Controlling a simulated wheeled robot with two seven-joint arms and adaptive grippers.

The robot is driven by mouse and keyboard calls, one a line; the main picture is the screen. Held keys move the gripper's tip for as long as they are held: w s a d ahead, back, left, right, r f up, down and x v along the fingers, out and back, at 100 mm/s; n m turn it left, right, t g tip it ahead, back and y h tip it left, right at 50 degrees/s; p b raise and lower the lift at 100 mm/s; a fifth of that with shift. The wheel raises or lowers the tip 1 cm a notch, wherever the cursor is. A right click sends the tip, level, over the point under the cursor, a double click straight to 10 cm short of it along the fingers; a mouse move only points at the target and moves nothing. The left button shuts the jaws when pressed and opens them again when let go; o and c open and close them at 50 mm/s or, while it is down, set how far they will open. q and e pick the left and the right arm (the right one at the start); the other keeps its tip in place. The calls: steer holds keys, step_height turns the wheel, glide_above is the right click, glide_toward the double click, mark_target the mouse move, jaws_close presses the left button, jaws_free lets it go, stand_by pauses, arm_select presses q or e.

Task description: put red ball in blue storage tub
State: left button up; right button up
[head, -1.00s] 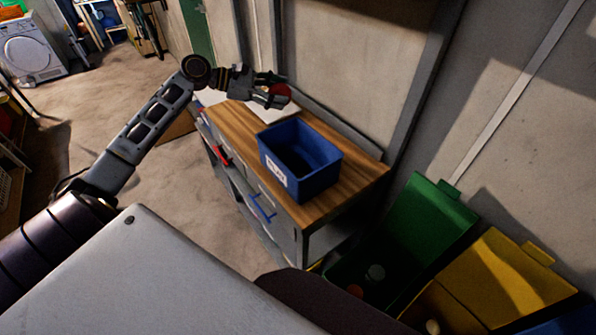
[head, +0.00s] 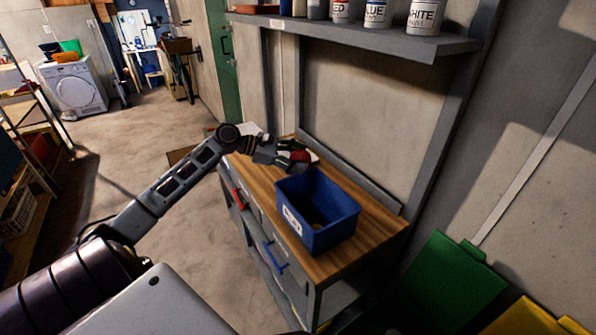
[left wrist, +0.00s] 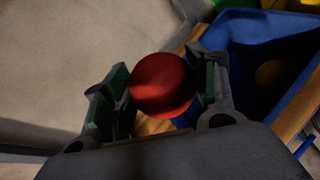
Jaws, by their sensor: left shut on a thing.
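The red ball (left wrist: 162,85) is between the fingers of my left gripper (left wrist: 158,92) in the left wrist view. In the head view the left gripper (head: 298,160) is shut on the ball (head: 304,155), which is partly hidden by the fingers. The blue storage tub (head: 318,232) stands on the wooden bench top, open side up, with a white label on its front. The gripper is just beyond the tub's far left rim. In the left wrist view the tub (left wrist: 235,70) is at the right, with a dim yellowish round thing inside. My right gripper is not in view.
The wooden workbench (head: 376,238) runs along the wall, with bare wood around the tub. A grey shelf (head: 400,42) with paint cans hangs above it. Green (head: 450,280) and yellow (head: 540,318) bins stand at the lower right.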

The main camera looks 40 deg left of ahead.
arm_select(q)
steer(key=shift+f, duration=2.5)
steer(key=shift+f+p, duration=0.35)
steer(key=o, duration=1)
steer(key=shift+r, duration=0.2)
steer(key=shift+r+b, duration=0.15)
steer(key=shift+b, duration=0.3)
steer(key=shift+v, duration=6)
